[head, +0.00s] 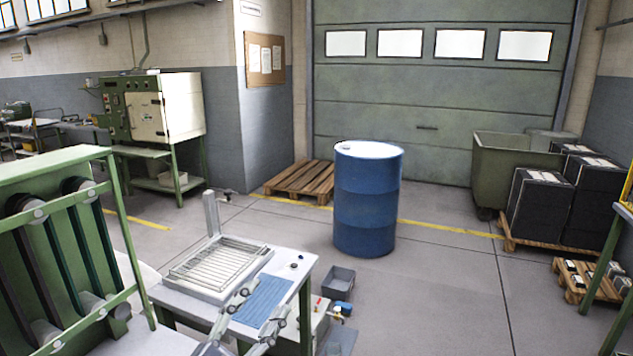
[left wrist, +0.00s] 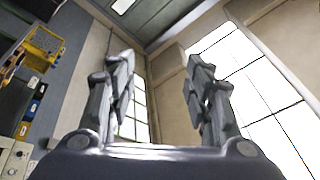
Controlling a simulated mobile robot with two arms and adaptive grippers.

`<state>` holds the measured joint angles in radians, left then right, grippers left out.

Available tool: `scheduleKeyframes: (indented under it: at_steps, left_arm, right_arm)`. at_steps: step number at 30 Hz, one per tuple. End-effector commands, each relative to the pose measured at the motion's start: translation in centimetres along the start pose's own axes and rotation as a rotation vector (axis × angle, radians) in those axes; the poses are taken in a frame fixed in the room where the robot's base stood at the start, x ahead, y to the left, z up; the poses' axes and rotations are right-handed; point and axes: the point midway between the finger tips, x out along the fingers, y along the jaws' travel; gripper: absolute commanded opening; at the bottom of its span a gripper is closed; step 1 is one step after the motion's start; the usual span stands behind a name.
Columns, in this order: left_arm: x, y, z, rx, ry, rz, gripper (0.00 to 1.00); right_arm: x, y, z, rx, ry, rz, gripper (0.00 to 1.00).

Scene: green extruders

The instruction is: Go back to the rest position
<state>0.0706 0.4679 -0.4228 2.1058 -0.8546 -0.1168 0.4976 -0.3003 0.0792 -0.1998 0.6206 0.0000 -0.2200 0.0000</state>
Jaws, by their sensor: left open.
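My left gripper (head: 258,312) shows at the bottom middle of the head view, in front of the work table with the blue mat. Its two fingers are apart and nothing is between them. In the left wrist view the same gripper (left wrist: 158,95) points up toward the windows and ceiling, open and empty. My right gripper is in neither view.
A small table (head: 165,295) carries a wire-rack tray (head: 256,251) and a blue mat (head: 262,300). A grey bin (head: 338,282) is beside it. A green machine (head: 40,235) stands at left. A blue drum (head: 365,200) stands on open floor (head: 440,290).

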Motion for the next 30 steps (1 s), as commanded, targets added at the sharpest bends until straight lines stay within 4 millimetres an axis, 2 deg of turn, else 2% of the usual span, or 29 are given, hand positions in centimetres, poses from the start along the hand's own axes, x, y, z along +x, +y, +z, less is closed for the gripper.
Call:
scheduleKeyframes:
  at_steps: [3,5,8,9,11,12,15,17,21,24,27,30]
  left_arm:
    - [-3.2,-0.9,4.9,-0.143,-0.262,-0.107,0.47]
    - [-5.5,-0.6,7.4,-0.210,-0.402,-0.137,0.47]
    - [-10.1,0.9,11.3,-0.315,-0.644,-0.153,0.47]
    - [-12.2,1.9,12.5,-0.356,-0.742,-0.148,0.47]
    - [-15.6,3.6,14.0,-0.416,-0.887,-0.126,0.47]
    - [-18.0,4.9,14.7,-0.455,-0.980,-0.104,0.47]
    - [-23.4,8.0,15.3,-0.539,-1.182,-0.031,0.47]
    - [-26.2,9.7,15.0,-0.582,-1.279,0.019,0.47]
    - [-31.8,13.0,13.6,-0.665,-1.464,0.140,0.47]
    - [-35.2,14.9,11.9,-0.716,-1.570,0.231,0.47]
    - [-38.1,16.5,10.2,-0.760,-1.656,0.322,0.47]
    - [-38.0,18.3,12.8,-0.751,-1.658,0.320,0.47]
  right_arm:
    - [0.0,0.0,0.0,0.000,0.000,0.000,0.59]
    - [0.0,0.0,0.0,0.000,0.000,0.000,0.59]
    - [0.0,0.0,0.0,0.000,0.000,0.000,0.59]
    - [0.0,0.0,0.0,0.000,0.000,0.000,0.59]
    - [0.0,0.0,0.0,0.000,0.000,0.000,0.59]
    - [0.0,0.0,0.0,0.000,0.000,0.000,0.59]
    - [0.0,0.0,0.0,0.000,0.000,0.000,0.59]
    - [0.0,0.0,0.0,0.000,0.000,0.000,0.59]
    - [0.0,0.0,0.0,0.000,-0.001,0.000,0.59]
    - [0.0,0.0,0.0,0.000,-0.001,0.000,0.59]
    - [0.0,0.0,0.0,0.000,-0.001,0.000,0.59]
    - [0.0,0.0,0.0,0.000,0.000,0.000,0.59]
